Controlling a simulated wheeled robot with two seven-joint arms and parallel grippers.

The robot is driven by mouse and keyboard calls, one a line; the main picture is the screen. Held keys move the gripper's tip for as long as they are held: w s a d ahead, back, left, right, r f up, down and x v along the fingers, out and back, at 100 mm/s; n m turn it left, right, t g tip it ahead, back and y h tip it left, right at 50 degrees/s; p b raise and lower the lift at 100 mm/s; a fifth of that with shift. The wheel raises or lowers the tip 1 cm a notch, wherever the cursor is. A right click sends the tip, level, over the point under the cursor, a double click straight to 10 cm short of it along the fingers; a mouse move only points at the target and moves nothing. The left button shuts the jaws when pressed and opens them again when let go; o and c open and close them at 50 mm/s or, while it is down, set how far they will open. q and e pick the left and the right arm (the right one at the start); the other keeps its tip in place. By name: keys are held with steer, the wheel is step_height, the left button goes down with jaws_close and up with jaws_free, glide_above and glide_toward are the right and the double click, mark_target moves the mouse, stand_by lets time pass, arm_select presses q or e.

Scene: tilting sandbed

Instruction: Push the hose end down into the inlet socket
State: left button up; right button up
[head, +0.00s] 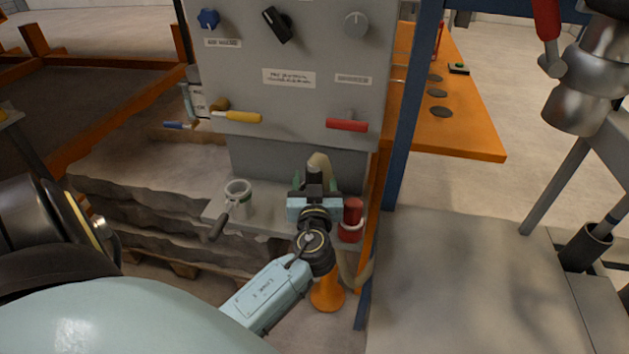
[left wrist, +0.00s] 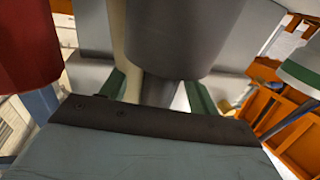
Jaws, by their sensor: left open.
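A dark grey cylindrical hose end (head: 314,172) stands at the gripper, with a beige hose (head: 320,160) behind it. In the left wrist view the grey hose end (left wrist: 185,40) looms large, with the beige hose (left wrist: 138,45) beside it. My left gripper (head: 315,184) is open, its green fingers apart on either side of the hose end; contact cannot be told. A white cup-like socket with a green band (head: 237,192), likely the inlet socket, stands left of the gripper on a grey ledge. It also shows at the right in the left wrist view (left wrist: 302,68). My right gripper is not in view.
A red cylinder (head: 351,218) stands close right of my gripper. A dark lever (head: 218,227) juts beside the socket. The grey panel (head: 300,50) with knobs and yellow and red handles rises behind. A blue post (head: 405,110) is at the right.

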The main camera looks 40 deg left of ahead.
arm_select(q)
steer(key=c, duration=1.2)
steer(key=shift+c, duration=0.4)
steer(key=shift+r, duration=0.1)
